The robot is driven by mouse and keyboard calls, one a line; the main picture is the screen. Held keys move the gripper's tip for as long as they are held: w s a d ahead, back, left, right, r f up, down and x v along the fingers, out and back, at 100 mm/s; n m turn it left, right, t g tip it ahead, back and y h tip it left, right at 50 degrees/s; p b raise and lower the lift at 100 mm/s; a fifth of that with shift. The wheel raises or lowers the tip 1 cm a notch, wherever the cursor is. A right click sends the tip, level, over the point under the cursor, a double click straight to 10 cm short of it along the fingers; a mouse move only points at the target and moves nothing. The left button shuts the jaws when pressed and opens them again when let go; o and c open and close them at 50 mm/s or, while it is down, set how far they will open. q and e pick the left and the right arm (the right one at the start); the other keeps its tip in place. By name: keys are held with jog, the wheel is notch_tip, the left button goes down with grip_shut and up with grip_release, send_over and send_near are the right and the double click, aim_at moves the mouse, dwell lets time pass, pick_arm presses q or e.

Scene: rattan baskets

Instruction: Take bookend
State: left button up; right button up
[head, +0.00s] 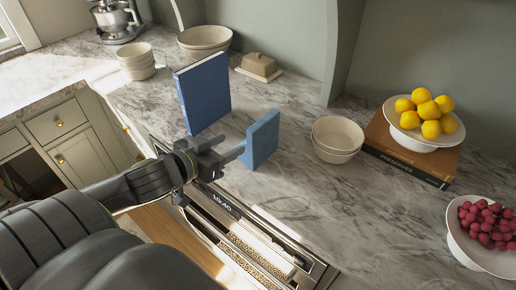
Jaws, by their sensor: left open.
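A small blue upright block (263,139), which looks like the bookend, stands on the marble counter near its front edge. A taller blue book-like panel (204,91) stands upright behind it to the left. My left gripper (229,150) comes in from the left and is open, its fingers pointing at the left side of the small block. I cannot tell whether a finger touches the block. The gripper hides part of the counter and the lower left of the block. My right gripper is out of view.
Stacked cream bowls (337,138) stand close to the right of the block. A butter dish (259,67) is behind. A lemon bowl (424,140) sits on a book (405,161) at right, with a red fruit bowl (468,247) nearer. The front right counter (370,225) is clear.

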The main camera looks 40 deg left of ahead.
aim_at(260, 132)
pick_arm(q)
jog(key=b+x, duration=0.1)
jog(key=b, duration=0.1)
jog(key=b+x, duration=0.1)
jog(key=x, duration=0.1)
jog(key=shift+w+f+b, duration=0.25)
jog(key=shift+f+b, duration=0.05)
jog(key=shift+b, duration=0.05)
jog(key=x, duration=0.3)
jog(key=shift+w+r, duration=0.1)
jog(key=shift+w, duration=0.15)
jog(key=shift+f+x, duration=0.1)
jog(key=shift+x, duration=1.55)
jog(key=shift+f+x, duration=0.15)
jog(key=shift+x, duration=1.45)
jog(key=shift+d, duration=0.1)
jog(key=shift+s, duration=0.1)
grip_shut()
jog(key=shift+r, duration=0.1)
